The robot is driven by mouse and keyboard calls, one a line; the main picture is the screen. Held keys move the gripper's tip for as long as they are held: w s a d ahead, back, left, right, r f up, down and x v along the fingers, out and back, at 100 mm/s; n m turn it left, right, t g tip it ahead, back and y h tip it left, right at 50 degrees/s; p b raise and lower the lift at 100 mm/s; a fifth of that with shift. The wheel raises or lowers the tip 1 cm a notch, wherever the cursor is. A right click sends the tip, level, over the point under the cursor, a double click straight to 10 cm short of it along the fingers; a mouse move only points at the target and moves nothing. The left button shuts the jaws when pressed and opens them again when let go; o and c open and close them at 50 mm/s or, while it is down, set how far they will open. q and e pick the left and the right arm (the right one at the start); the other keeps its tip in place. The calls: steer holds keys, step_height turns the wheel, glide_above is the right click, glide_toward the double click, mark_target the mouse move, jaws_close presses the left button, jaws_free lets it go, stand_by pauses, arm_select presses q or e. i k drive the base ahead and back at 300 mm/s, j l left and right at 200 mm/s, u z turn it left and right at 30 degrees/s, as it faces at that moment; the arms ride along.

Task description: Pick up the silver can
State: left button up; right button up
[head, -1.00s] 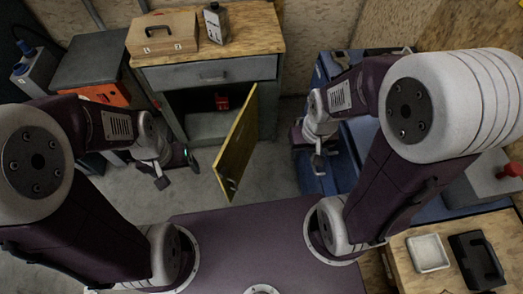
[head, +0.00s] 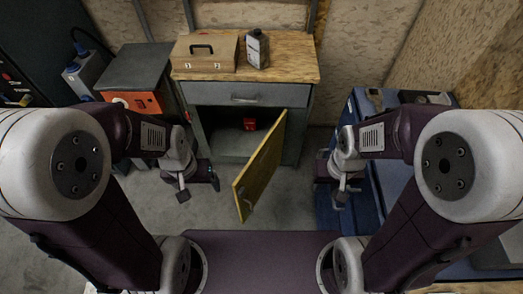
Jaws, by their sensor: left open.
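A grey metal can-like container (head: 257,48) with a white label and a dark cap stands upright on the wooden top of the cabinet (head: 295,70). It is the only thing in view that looks like the silver can. My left gripper (head: 198,188) is open and empty, hanging over the floor in front of the cabinet's left side. My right gripper (head: 332,187) is to the right of the cabinet door, near the blue chest, and looks open and empty. Both grippers are well short of the container and touch nothing.
The yellow cabinet door (head: 258,170) stands open towards me. A red item (head: 249,124) is inside. A blue chest (head: 385,185) is at the right, a grey-topped orange-fronted unit (head: 140,75) at the left.

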mark_target(257, 47)
steer(key=j+z, duration=0.25)
steer(key=j, duration=1.15)
steer(key=i+j+z, duration=0.15)
steer(key=i+j, duration=0.15)
steer(key=i+j+z, duration=0.1)
steer(key=i+j, duration=0.15)
steer(key=j, duration=0.2)
steer(key=i+j+z, duration=0.15)
steer(key=i+j, duration=0.15)
steer(key=j, duration=0.15)
